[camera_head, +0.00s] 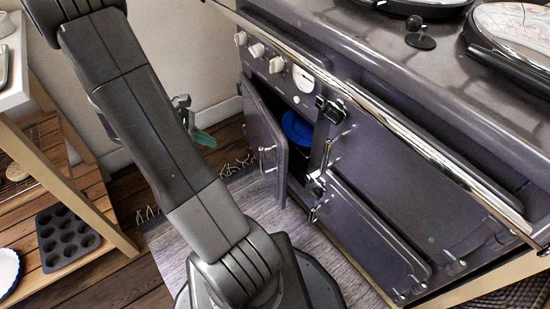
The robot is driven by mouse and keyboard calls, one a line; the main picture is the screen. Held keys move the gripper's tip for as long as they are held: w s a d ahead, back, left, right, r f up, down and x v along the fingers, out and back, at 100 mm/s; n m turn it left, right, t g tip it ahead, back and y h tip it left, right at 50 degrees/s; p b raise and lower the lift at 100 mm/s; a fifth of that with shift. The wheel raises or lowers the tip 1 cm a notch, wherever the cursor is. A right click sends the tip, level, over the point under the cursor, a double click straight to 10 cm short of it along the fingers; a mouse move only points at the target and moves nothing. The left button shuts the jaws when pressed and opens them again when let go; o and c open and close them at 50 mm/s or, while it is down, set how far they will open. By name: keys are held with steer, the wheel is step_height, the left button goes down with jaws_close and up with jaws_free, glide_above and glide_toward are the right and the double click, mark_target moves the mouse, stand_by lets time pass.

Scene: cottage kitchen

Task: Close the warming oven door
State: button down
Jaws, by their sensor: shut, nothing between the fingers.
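The range cooker's left door (261,140) stands open, swung out toward the left on the dark grey range. It has a small metal handle (267,149) on its outer face. Behind it the dark compartment shows a blue round dish (297,127) inside. My gripper (203,138) is partly hidden behind my arm, left of the open door and apart from it. Its greenish tips look shut and empty.
The range's other doors, including the lower right one (370,240), look shut. A chrome rail (400,125) runs along the range front. A wooden shelf unit (70,200) with a muffin tin (68,238) stands at left. A grey rug (185,240) lies on the floor.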

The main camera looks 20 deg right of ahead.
steer(key=d+f+b, duration=0.5)
steer(key=d+f, duration=0.1)
steer(key=d, duration=0.5)
steer(key=shift+s+f+b, duration=0.4)
steer(key=shift+s, duration=0.05)
steer(key=shift+d, duration=0.1)
